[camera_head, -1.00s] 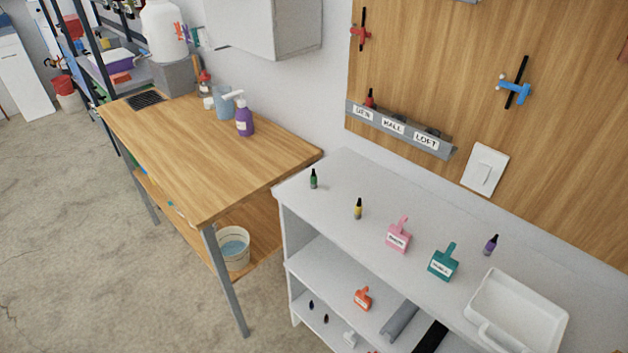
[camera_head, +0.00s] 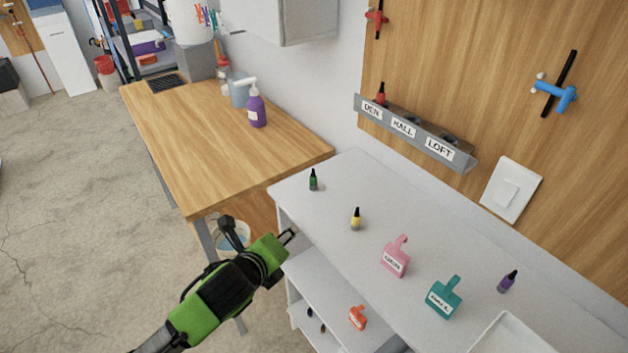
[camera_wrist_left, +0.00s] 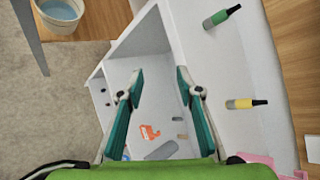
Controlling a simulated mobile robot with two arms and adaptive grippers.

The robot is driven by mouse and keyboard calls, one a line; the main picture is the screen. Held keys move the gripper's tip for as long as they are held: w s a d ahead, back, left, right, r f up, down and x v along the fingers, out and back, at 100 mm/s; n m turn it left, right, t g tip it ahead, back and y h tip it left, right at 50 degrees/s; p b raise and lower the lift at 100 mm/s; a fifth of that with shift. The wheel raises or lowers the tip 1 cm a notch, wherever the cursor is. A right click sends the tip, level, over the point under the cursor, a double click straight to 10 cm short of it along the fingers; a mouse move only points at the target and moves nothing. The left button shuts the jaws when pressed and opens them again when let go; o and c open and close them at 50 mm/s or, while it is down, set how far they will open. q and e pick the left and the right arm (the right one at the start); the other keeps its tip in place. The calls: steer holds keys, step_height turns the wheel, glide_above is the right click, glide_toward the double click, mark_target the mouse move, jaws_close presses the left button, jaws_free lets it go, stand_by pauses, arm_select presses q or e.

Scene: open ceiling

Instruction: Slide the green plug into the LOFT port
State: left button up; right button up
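The green plug (camera_head: 313,180), with a black top, stands upright on the white shelf unit near its far left corner. It also shows in the left wrist view (camera_wrist_left: 221,17). The LOFT port (camera_head: 449,139) is the rightmost hole in the grey wall bracket (camera_head: 462,162), above its LOFT label, and looks empty. My left gripper (camera_head: 262,233) is in front of the shelf unit's left end, apart from the plug. Its two fingers are spread with nothing between them in the left wrist view (camera_wrist_left: 158,85). My right gripper is not in view.
A red plug (camera_head: 380,94) sits in the DEN port. A yellow plug (camera_head: 356,219), pink tag (camera_head: 396,256), teal tag (camera_head: 444,297) and purple plug (camera_head: 508,281) are on the white top. A wooden table (camera_head: 225,135) stands left, with a gap before the shelf unit.

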arm_select(q)
step_height(320, 180, up, 4)
steer(key=w+d+m, duration=0.2)
steer(key=m, duration=0.2)
steer(key=m+t+h, duration=0.1)
steer(key=m+t, duration=0.1)
steer(key=m, duration=0.5)
glide_toward(312, 183)
steer(key=x, duration=0.5)
steer(key=shift+w+a+f, duration=0.1)
steer(key=shift+w+f, duration=0.1)
steer(key=shift+w, duration=0.2)
steer(key=shift+w+d+f+p, duration=0.1)
steer(key=shift+w+d+p, duration=0.2)
steer(key=shift+w, duration=0.2)
steer(key=x, duration=0.4)
steer(key=shift+d+f, duration=0.1)
jaws_close()
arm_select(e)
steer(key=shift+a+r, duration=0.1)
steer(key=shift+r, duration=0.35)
